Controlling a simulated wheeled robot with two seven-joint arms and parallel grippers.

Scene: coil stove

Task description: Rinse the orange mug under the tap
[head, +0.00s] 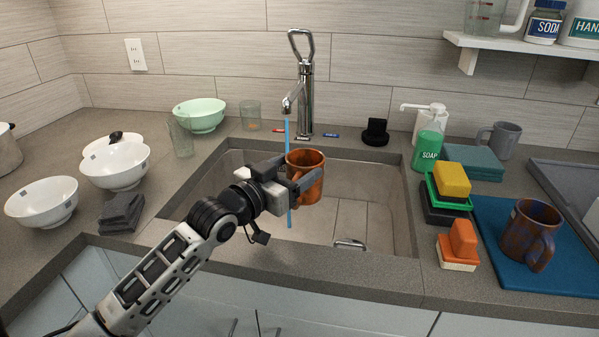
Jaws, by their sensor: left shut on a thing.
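The orange mug (308,177) is held over the sink (370,210) in the head view, roughly upright. My left gripper (294,186) comes from the left and is shut on the mug; its fingers hide the mug's left side. The chrome tap (304,95) stands behind the sink with its lever on top. A blue stream of water (288,132) runs down from the spout, meets the mug's left edge and shows again below the gripper. I cannot tell whether the water enters the mug. My right gripper is not in view.
White bowls (42,201), a green bowl (199,114) and a dark folded cloth (121,212) are on the left counter. A soap bottle (427,146), sponges (452,180) and a brown-blue mug (530,233) on a blue mat (560,268) are on the right.

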